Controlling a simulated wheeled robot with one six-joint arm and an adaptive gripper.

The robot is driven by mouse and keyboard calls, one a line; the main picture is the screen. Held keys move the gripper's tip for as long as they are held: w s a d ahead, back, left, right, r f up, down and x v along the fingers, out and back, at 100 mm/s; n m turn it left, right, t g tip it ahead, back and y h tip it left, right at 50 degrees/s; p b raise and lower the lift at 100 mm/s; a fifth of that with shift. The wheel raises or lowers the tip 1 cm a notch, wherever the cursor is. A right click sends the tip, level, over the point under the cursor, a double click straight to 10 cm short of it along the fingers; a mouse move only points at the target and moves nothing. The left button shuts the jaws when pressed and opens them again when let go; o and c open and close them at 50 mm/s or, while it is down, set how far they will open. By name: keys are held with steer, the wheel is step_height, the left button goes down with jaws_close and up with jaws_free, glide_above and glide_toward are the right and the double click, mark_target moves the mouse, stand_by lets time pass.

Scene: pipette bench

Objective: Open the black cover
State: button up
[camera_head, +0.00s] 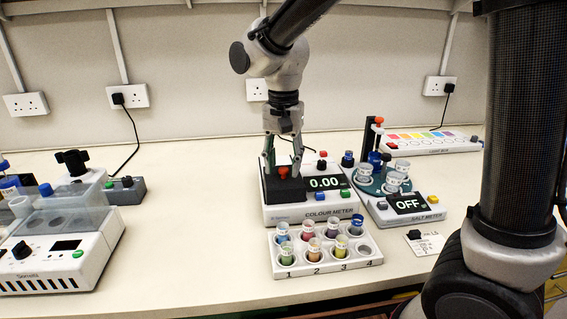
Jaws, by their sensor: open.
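The black cover (286,193) lies on the left part of the white colour meter (313,212), whose screen reads 0.00. The cover appears closed and has a red knob (283,173) on top. My gripper (283,165) points straight down over the cover. Its two fingers are apart, one on each side of the red knob in this view. I cannot tell whether either finger touches the knob or the cover.
A rack (325,265) of several coloured vials stands just in front of the colour meter. The salt meter (402,210), reading OFF, with cups on a turntable, stands close on the right. A clear-lidded machine (55,262) stands at left. Bare bench (190,235) lies between.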

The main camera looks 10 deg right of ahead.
steer(key=shift+f, duration=0.25)
steer(key=shift+c, duration=0.2)
jaws_close()
steer(key=w, duration=1.1)
steer(key=shift+w, duration=0.3)
steer(key=shift+o, duration=0.2)
jaws_free()
steer(key=shift+r, duration=0.15)
